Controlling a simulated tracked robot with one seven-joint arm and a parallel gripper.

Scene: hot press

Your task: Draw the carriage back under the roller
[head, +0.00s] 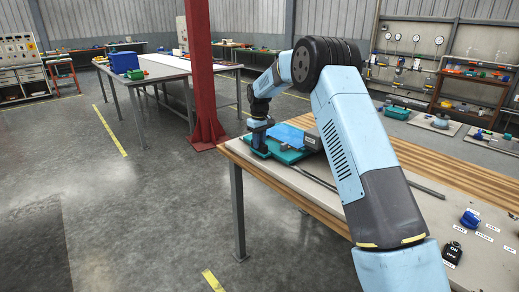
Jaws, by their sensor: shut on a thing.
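The carriage (287,155) is a flat teal plate at the left end of the wooden bench, with a bright blue sheet (288,134) on it. My gripper (259,152) points down at the carriage's left edge and is shut on it; my arm's wrist hides part of the grip. A dark grey block (313,138), perhaps the roller housing, stands at the carriage's right side. My arm hides most of what lies to its right, so the roller itself cannot be made out.
Thin dark rails (312,186) run along the grey bench top. A blue knob (469,219) and a black ON/OFF switch (452,252) sit at the bench's right. A red column (200,75) stands behind, left of the bench. The floor at left is clear.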

